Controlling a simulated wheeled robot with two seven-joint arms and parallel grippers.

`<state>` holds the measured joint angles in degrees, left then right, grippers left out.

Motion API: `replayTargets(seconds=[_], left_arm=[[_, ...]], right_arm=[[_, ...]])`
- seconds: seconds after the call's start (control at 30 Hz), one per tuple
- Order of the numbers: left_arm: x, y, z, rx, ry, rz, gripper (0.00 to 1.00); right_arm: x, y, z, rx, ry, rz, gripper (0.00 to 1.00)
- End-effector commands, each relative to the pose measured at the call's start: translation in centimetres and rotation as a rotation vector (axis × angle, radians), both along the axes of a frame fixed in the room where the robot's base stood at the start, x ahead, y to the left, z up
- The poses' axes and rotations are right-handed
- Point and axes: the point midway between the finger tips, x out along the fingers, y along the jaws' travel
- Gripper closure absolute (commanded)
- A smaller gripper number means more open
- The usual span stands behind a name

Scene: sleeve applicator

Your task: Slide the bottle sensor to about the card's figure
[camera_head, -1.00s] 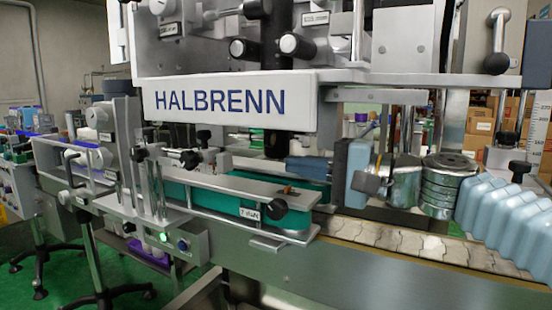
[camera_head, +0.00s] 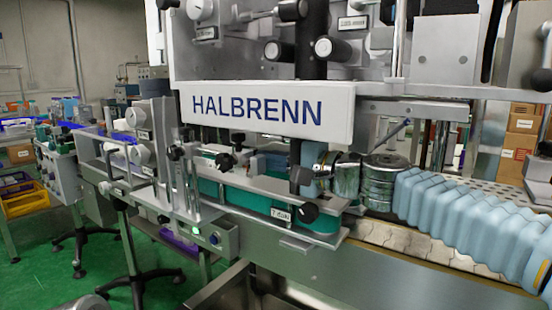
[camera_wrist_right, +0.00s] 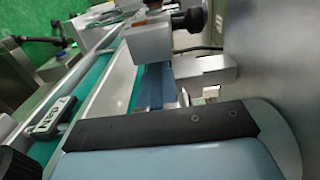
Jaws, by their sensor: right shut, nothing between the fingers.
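A grey block with a black knob (camera_head: 238,138), which may be the bottle sensor, stands over the far side of the guide. A grey block with a black knob (camera_wrist_right: 155,40) also shows ahead in the right wrist view. A small label plate (camera_head: 283,215) is on the front of the guide; its lettering is too small to read surely. My right gripper (camera_head: 300,180) seems to be the dark piece below the sign, above the guide's right end, partly hidden by the sign. It is shut and empty, apart from the block. My left gripper is not in view.
The teal guide belt (camera_head: 245,200) runs along the conveyor. The HALBRENN sign (camera_head: 265,108) overhangs the guide. A light blue surface with a black strip (camera_wrist_right: 160,130) fills the lower wrist view.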

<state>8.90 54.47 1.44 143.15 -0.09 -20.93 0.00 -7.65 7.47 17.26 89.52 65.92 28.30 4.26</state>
Motion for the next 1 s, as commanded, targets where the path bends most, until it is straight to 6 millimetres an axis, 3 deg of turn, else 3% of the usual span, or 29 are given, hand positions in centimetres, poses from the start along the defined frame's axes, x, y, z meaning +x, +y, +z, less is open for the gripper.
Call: replayTargets(seconds=[0.17,0.5,1.0], left_arm=[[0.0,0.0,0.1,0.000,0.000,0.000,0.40],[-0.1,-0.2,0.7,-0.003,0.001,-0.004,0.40],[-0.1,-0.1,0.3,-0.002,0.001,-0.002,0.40]], right_arm=[[0.1,0.2,0.0,0.000,0.000,0.001,1.00],[2.7,3.6,0.0,0.000,0.000,0.000,1.00],[2.6,3.2,-0.1,-0.001,-0.001,-0.001,1.00]])
